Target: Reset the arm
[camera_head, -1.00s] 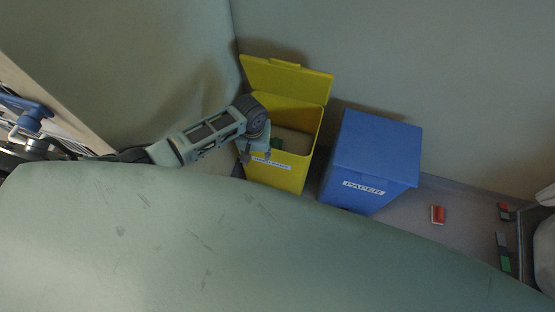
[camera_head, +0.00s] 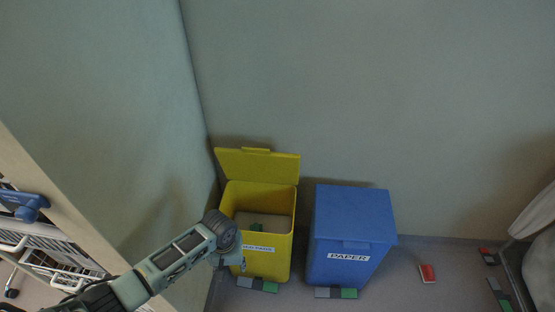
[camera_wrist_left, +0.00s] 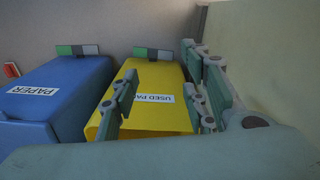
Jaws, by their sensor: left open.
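My left arm comes in from the lower left in the head view. Its left gripper (camera_head: 236,262) hangs at the front left of the yellow bin, partly hidden by its own wrist. In the left wrist view the left gripper (camera_wrist_left: 165,100) has its fingers spread apart with nothing between them, in front of the yellow bin. Whether the fingers touch the bin cannot be told. My right gripper is not in view.
A blue bin (camera_head: 352,222) labelled PAPER, lid shut, stands right of the yellow one. A red item (camera_head: 427,273) lies on the floor. Grey and green floor markers (camera_head: 336,293) lie before the bins. A wire-shelved cart (camera_head: 50,245) is at the left. Walls close in behind and left.

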